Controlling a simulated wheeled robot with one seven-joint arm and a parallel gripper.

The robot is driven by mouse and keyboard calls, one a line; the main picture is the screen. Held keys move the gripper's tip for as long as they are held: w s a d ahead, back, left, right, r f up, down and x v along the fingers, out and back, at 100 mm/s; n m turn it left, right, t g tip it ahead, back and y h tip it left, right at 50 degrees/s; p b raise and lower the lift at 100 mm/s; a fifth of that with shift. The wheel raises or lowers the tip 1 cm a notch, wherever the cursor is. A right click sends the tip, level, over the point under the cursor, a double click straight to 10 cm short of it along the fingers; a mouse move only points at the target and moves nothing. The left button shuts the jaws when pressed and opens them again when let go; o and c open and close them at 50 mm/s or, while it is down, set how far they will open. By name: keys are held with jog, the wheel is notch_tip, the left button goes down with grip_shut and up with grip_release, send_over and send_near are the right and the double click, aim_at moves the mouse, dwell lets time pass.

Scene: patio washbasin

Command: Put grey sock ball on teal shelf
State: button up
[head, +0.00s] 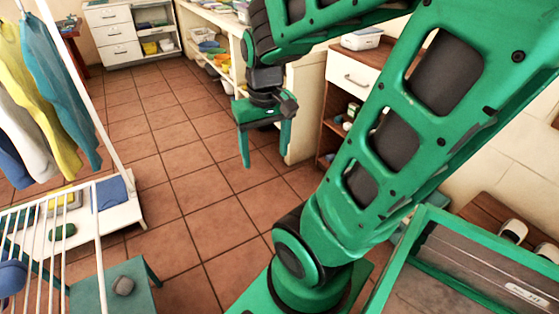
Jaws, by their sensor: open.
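A small grey rounded lump (123,286), which looks like the grey sock ball, rests on a low teal surface with legs (90,295) at the lower left. This surface is like a stool or small table; I cannot tell whether it is the teal shelf. My gripper (266,155) hangs pointing down over the tiled floor near the upper middle. Its two green fingers are apart with nothing between them. It is well away from the grey lump, to the right and farther back.
A white wire rack (50,250) stands beside the teal surface. A low white platform (125,213) holds a blue folded cloth (110,192). Clothes (60,85) hang at upper left. A counter with shelves (222,30) stands behind my gripper. The middle floor (175,170) is clear.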

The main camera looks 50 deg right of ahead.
jog(key=s+a+m, duration=0.1)
jog(key=s, duration=0.5)
jog(key=shift+s+r+g+y, duration=0.3)
jog(key=shift+r, duration=0.15)
jog(key=shift+a, duration=0.1)
